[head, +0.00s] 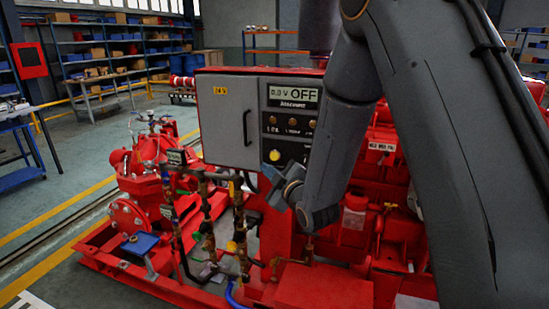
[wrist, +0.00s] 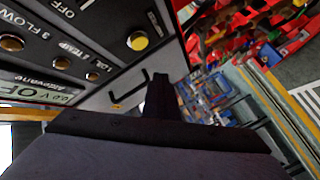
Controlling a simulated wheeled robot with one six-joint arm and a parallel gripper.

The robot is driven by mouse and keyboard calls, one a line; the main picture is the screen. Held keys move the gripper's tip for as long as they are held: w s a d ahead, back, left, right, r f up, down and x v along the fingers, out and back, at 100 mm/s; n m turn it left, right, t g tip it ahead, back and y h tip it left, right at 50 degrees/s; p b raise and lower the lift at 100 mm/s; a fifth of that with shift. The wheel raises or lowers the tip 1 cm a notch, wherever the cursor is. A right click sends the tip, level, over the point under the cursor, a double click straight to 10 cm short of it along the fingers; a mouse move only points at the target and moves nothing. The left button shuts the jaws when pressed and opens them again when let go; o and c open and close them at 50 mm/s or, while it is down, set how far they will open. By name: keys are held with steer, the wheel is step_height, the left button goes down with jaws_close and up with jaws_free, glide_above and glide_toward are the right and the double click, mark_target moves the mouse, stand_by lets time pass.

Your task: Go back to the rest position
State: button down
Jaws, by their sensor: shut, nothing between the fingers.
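My gripper (head: 270,170) is in front of the lower part of the pumpset's control panel (head: 262,122) in the head view. In the wrist view its dark fingers (wrist: 163,92) are together and empty. The panel fills the upper left of the wrist view, turned around, with a yellow button (wrist: 138,40) and a row of brass-coloured knobs (wrist: 62,62). The fingers appear apart from the button. In the head view the display (head: 292,96) reads 0.0 V and OFF, and the yellow button (head: 275,155) shows just above my gripper.
The red pump (head: 140,175) with pipes and valves stands to the left of the panel. The red engine (head: 350,225) lies behind and below my arm, partly hidden by it. Shelves (head: 120,50) line the back wall. Open floor with yellow lines is at the left.

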stand_by(0.4)
steer(key=s+d+f+m+g+h, duration=0.3)
steer(key=s+d+m, duration=0.15)
steer(key=d, duration=0.25)
steer(key=s+d+f+m+g+h, duration=0.3)
steer(key=s+d+f+m+g, duration=0.1)
steer(key=s+d, duration=0.25)
steer(key=s+d+m+g, duration=0.3)
steer(key=s, duration=0.6)
steer(key=s+d+f+m+g+h, duration=0.1)
steer(key=s+d+m+g, duration=0.2)
steer(key=s, duration=0.7)
steer(key=shift+s+f+g+h+b, duration=0.2)
steer(key=shift+g+h+b, duration=0.1)
steer(key=shift+g+b, duration=0.2)
steer(key=shift+d+m, duration=0.1)
steer(key=shift+m, duration=0.15)
